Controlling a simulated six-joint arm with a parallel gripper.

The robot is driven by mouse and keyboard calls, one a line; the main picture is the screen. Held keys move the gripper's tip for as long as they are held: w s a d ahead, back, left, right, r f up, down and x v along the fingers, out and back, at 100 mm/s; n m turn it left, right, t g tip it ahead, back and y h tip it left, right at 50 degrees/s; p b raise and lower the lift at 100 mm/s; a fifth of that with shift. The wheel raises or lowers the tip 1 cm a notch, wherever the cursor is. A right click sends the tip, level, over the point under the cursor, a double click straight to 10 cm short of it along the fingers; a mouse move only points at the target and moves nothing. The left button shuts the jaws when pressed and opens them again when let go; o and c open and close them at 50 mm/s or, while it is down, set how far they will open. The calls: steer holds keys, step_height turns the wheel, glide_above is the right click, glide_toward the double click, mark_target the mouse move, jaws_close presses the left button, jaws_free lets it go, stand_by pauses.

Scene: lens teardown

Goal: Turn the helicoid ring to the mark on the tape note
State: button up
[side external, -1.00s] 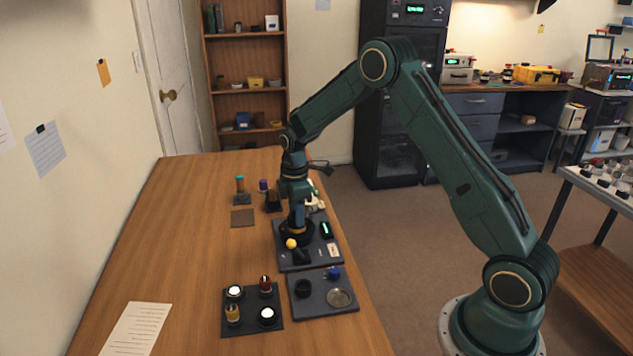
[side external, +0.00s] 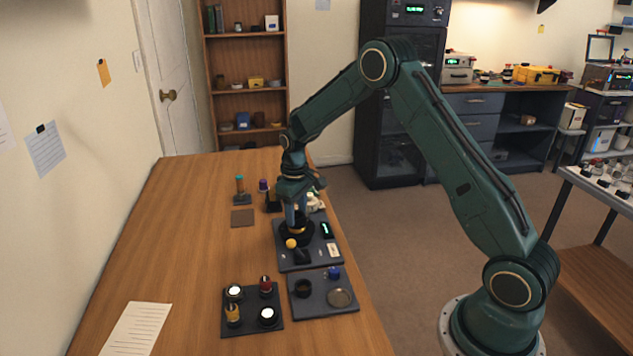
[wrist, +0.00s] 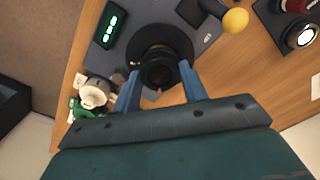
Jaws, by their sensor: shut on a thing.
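The black lens with its helicoid ring (wrist: 162,68) stands on a round dark base in the wrist view. My gripper (wrist: 160,82) has its two blue fingers on either side of the ring and is shut on it. A small red mark shows on the near side of the ring. In the side view my gripper (side external: 297,226) points down over the dark lens base (side external: 301,238) and partly hides it. A small cream note (side external: 333,250), perhaps the tape note, lies on the same grey plate; its marking is too small to read.
The grey plate (side external: 291,264) also carries a green-lit display (side external: 326,230) and a yellow ball (side external: 291,243). Two trays of small parts, a left tray (side external: 252,325) and a right tray (side external: 322,305), sit nearer the camera. The table's left side is mostly clear.

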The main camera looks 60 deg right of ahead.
steer(key=m, duration=0.4)
steer(key=shift+m, duration=0.4)
steer(key=m, duration=0.3)
steer(key=shift+m, duration=0.3)
steer(key=m, duration=0.4)
steer(key=shift+m, duration=2.2)
steer(key=o, duration=1)
steer(key=shift+r, duration=0.2)
